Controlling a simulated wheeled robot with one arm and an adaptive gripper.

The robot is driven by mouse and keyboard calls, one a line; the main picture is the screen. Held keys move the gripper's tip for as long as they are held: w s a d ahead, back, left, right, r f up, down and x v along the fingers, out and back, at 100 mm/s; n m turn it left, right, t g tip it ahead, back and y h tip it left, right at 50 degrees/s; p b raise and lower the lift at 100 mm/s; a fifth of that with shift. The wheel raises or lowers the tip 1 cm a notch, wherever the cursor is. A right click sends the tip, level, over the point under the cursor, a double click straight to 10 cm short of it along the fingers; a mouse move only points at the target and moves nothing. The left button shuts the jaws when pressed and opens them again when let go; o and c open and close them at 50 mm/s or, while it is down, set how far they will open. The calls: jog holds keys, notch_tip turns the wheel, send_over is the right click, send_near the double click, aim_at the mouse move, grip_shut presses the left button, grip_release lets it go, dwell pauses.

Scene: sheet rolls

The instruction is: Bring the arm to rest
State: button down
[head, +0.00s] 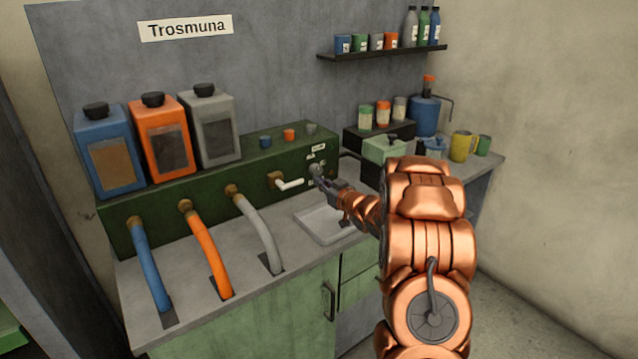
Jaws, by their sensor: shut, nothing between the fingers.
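My gripper (322,180) is at the end of my copper-coloured arm (425,240), which reaches left across the counter from the right. The gripper is shut and empty. Its fingertips are close to the front of the dark green box unit (240,165), near a small round grey knob (316,169). I cannot tell whether they touch it. A white-handled tap (290,184) is just left of the fingertips. My arm hides part of the counter and of the cabinet below.
Blue (108,150), orange (163,140) and grey (210,128) canisters stand on the green unit, with hoses below them. A white tray (318,226) lies under my gripper. Cups and jars stand on the counter at right; a shelf (385,53) hangs above. Floor is free at lower right.

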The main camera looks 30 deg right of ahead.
dwell(0.4)
jog(key=s+a+g, duration=0.6)
jog(key=s+a, duration=0.4)
jog(key=s, duration=0.7)
jog(key=s+a+r+m+g, duration=0.1)
jog(key=s+a+g, duration=0.5)
jog(key=s, duration=1.2)
jog(key=s+a+g+h, duration=0.1)
jog(key=s+a+g, duration=0.6)
jog(key=s+a, duration=0.7)
jog(key=s, duration=0.3)
jog(key=shift+s+r+m+p, duration=0.35)
jog(key=shift+r+m, duration=0.05)
